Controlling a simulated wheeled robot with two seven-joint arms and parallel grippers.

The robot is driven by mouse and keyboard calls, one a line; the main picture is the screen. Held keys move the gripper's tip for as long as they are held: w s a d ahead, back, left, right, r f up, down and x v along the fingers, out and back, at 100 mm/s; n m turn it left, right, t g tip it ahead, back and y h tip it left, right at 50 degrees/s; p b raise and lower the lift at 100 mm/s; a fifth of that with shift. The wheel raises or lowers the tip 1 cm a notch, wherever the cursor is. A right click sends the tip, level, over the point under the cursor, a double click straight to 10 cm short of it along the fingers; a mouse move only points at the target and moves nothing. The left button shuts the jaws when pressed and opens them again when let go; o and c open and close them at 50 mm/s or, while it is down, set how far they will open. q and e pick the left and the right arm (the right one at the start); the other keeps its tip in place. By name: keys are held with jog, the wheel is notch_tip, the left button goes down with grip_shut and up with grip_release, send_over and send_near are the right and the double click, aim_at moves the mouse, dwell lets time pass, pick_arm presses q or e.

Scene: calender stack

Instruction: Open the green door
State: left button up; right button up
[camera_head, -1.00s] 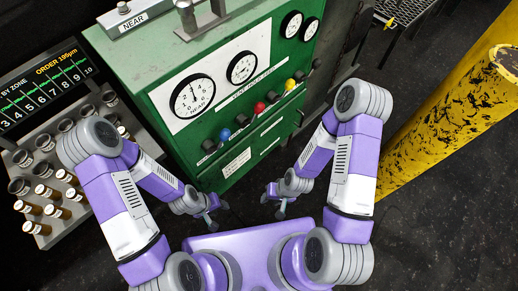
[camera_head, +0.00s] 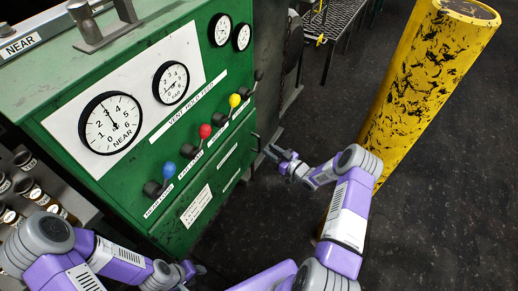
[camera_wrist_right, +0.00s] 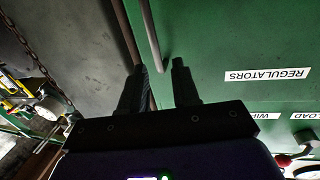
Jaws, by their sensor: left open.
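The green cabinet front (camera_head: 190,150) stands left of centre in the head view, with a small label reading REGULATORS in the right wrist view (camera_wrist_right: 268,75). A thin bar handle (camera_head: 256,143) stands out near its right edge; it seems to be the grey bar (camera_wrist_right: 152,35) in the right wrist view. My right gripper (camera_head: 275,154) is just right of this handle, fingers apart. In the wrist view its open fingers (camera_wrist_right: 160,82) point at the bar's end; I cannot tell whether they touch it. My left gripper (camera_head: 196,269) is open and empty, low before the cabinet.
Blue (camera_head: 169,170), red (camera_head: 205,131) and yellow (camera_head: 234,100) knobs stick out above the labels. A yellow scuffed post (camera_head: 425,80) stands right of my right arm. Dark floor (camera_head: 440,200) is free at the right.

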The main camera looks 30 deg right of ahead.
jog(key=b, duration=0.2)
send_over(259, 151)
jog(key=shift+w+d+r+n, duration=0.1)
jog(key=shift+w+d+n, duration=0.1)
jog(key=shift+w+n, duration=0.1)
jog(key=shift+c, duration=0.5)
grip_shut()
